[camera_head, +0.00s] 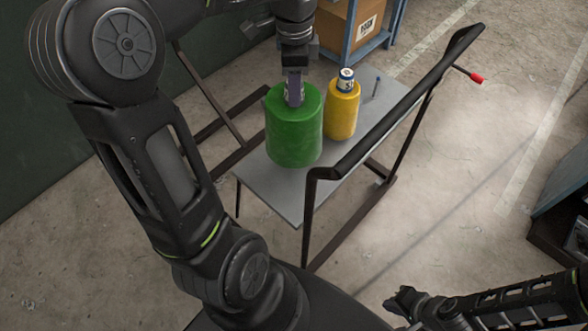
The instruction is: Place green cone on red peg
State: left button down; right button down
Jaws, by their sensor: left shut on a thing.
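The green cone (293,134), a wide green cylinder-like spool, stands upright on the grey top of a cart. My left gripper (294,92) points down from above and is shut on the narrow top of the green cone, which it partly hides. I cannot tell whether the cone's base still touches the cart top. The red peg (477,78) is a small red tip on a thin dark rod, sticking out to the right from the far end of the cart's black rail. My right gripper (405,301) is low at the bottom right, empty-looking and far from both; its jaws are unclear.
A yellow cone (341,112) stands close to the right of the green one. A thin upright pin (376,88) stands on the cart top (262,178). The black rail (392,115) runs along the cart's right side. A shelf with a cardboard box (350,25) is behind. Floor right of the rail is clear.

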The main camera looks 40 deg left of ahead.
aim_at(294, 136)
dwell(0.3)
pick_arm(q)
notch_tip(294, 136, down, 6)
jog(key=shift+p, duration=0.3)
jog(key=shift+w, duration=0.1)
jog(key=shift+f, duration=1.9)
jog(key=c, duration=1.3)
grip_release()
jog(key=shift+f, duration=0.25)
jog(key=o, duration=0.4)
jog(key=shift+o, duration=0.2)
jog(key=shift+r, duration=0.1)
